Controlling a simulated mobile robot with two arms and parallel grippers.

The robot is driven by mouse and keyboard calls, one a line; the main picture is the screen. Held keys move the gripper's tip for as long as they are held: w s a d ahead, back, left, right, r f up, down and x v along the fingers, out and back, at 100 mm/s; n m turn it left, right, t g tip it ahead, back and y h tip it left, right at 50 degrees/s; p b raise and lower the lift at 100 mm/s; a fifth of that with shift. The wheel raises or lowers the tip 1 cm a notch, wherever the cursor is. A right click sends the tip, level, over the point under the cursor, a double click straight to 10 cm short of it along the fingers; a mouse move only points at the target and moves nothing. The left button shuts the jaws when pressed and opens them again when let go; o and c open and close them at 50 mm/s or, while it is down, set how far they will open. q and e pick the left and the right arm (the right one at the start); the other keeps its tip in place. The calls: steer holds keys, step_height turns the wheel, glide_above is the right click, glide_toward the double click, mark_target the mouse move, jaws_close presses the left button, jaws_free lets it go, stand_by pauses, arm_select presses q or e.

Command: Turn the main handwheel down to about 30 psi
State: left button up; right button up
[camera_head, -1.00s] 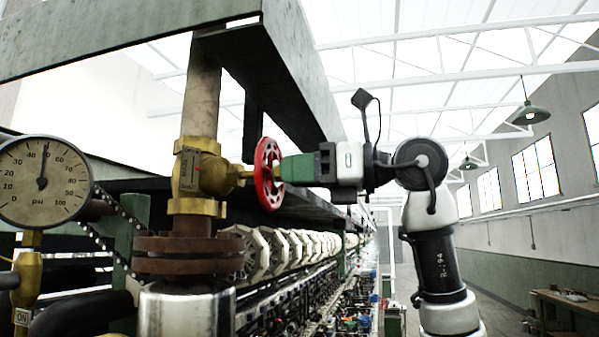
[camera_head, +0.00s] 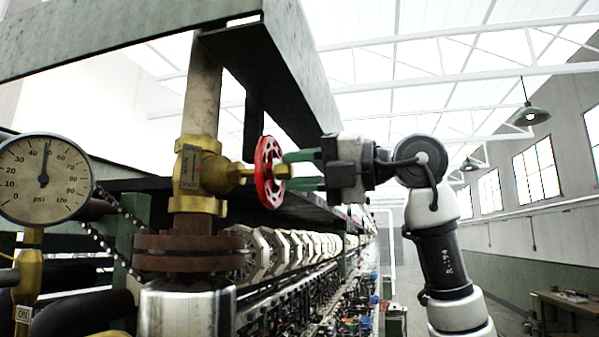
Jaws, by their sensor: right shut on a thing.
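The red main handwheel (camera_head: 272,200) sits on the brass stem at the right side of the brass valve (camera_head: 206,172), seen nearly edge-on. My right gripper (camera_head: 289,170) comes from the right and is shut on the handwheel, its green fingers on either side of the brass hub. The exact finger contact is partly hidden by the rim. The round pressure gauge (camera_head: 60,185) at the far left has its needle close to upright, reading about 50 psi. My left gripper is not in view.
A green steel beam (camera_head: 300,80) runs above the valve. A rusty flange (camera_head: 185,252) and pipe lie below it. A bead chain (camera_head: 118,228) hangs beside the gauge. A row of reels (camera_head: 290,245) recedes behind. The aisle to the right looks open.

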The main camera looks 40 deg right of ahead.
steer(key=m, duration=0.4)
steer(key=m+b, duration=0.1)
steer(key=m, duration=0.3)
steer(key=shift+m, duration=0.3)
steer(key=m+b, duration=0.1)
steer(key=m, duration=0.4)
steer(key=shift+m, duration=1.3)
steer(key=o, duration=0.6)
steer(key=shift+o, duration=0.9)
steer(key=shift+w+a, duration=0.15)
steer(key=shift+w, duration=0.1)
